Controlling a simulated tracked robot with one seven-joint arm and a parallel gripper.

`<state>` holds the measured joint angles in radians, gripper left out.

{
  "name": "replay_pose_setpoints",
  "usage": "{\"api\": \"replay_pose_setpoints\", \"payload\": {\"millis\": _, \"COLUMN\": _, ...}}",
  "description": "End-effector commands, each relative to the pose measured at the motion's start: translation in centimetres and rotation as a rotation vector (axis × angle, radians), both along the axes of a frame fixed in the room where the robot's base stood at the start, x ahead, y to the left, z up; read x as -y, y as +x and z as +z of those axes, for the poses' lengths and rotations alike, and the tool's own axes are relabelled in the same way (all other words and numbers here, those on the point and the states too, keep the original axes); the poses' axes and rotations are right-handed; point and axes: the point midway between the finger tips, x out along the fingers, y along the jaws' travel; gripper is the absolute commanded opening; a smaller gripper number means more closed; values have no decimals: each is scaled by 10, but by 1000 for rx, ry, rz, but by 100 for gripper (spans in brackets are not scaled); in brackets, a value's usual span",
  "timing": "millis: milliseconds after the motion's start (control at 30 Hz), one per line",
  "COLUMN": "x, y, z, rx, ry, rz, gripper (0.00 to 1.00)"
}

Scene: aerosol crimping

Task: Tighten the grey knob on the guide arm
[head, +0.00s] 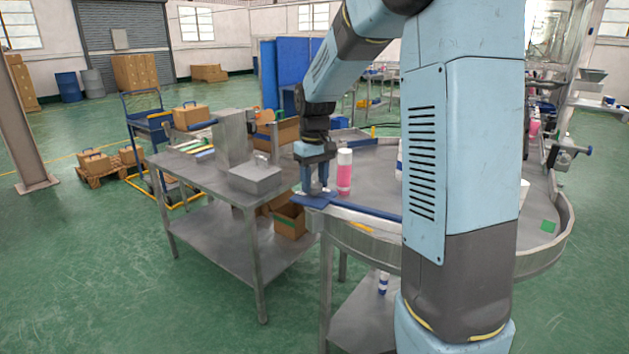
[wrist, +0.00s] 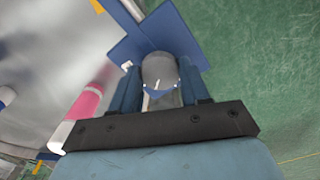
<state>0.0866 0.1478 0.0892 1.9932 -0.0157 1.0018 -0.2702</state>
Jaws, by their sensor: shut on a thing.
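My gripper (head: 317,190) points down at the near left rim of the round table. In the wrist view the gripper (wrist: 164,84) has its two blue fingers on either side of the round grey knob (wrist: 159,69), shut on it. The knob sits over a blue plate, part of the guide arm (wrist: 141,46). My arm covers the guide arm's far end.
A pink and white can (head: 344,174) stands close to the right of my gripper; it also shows in the wrist view (wrist: 82,112). The round table (head: 375,165) has a raised rim. A grey workbench (head: 210,178) with a metal box (head: 254,178) stands to the left.

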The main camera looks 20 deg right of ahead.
Motion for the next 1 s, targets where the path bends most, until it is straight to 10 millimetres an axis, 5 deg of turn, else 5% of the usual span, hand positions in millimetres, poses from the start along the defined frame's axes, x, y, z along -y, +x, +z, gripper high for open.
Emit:
{"api": "replay_pose_setpoints", "payload": {"millis": 600, "x": -2, "y": 1, "z": 1, "rx": 3, "ry": 2, "rz": -553, "gripper": 15}}
{"api": "replay_pose_setpoints", "payload": {"millis": 1000, "x": -3, "y": 1, "z": 1, "rx": 3, "ry": 1, "rz": -751, "gripper": 15}}
